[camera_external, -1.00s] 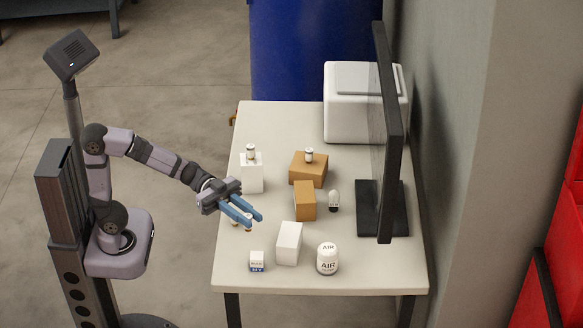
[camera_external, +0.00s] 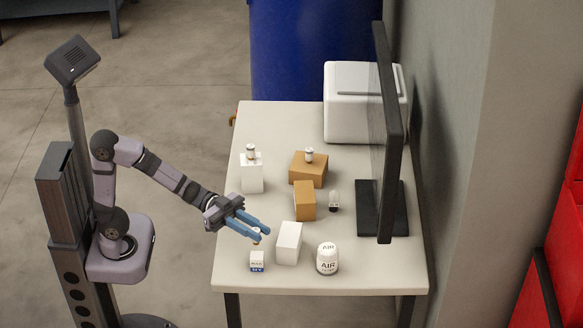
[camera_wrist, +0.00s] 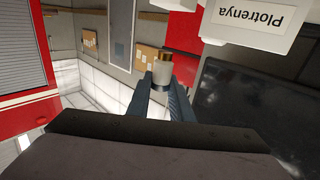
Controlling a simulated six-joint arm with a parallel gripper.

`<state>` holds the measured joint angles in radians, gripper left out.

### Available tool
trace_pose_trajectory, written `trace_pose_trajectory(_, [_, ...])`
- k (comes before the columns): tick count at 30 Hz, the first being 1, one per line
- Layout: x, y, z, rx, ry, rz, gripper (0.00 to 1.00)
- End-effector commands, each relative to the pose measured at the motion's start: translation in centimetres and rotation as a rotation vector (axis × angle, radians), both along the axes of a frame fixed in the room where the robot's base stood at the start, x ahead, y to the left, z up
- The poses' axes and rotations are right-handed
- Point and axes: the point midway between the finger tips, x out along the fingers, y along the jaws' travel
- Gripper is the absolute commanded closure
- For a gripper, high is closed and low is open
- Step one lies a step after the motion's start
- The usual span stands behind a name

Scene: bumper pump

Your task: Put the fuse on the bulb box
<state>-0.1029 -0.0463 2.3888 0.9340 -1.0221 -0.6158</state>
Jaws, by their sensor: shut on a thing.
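My gripper (camera_external: 262,231) is shut on a fuse (camera_wrist: 163,72), a pale cylinder with a copper-coloured end cap, held between the fingertips in the wrist view. In the external view the fuse is mostly hidden by the fingers; a small part shows just below them. A gap shows between the fuse and this box.
A tall white box (camera_external: 289,243) and an air filter can (camera_external: 327,259) stand right of the small box. Brown boxes (camera_external: 304,200), a bulb (camera_external: 334,200), a white box (camera_external: 251,178) with a small cylinder on top and a monitor (camera_external: 386,140) stand farther back.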

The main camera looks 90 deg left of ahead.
Motion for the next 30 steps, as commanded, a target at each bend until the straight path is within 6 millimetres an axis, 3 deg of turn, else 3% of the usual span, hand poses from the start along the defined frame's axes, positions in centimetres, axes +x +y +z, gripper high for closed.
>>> trace_pose_trajectory(10, [0.0, 0.0, -1.3, -0.001, 0.001, -0.001, 1.00])
trace_pose_trajectory(19, [0.0, 0.0, -4.6, -0.001, 0.001, 0.000, 1.00])
trace_pose_trajectory(30, [0.0, 0.0, -4.8, -0.001, -0.001, 0.000, 1.00])
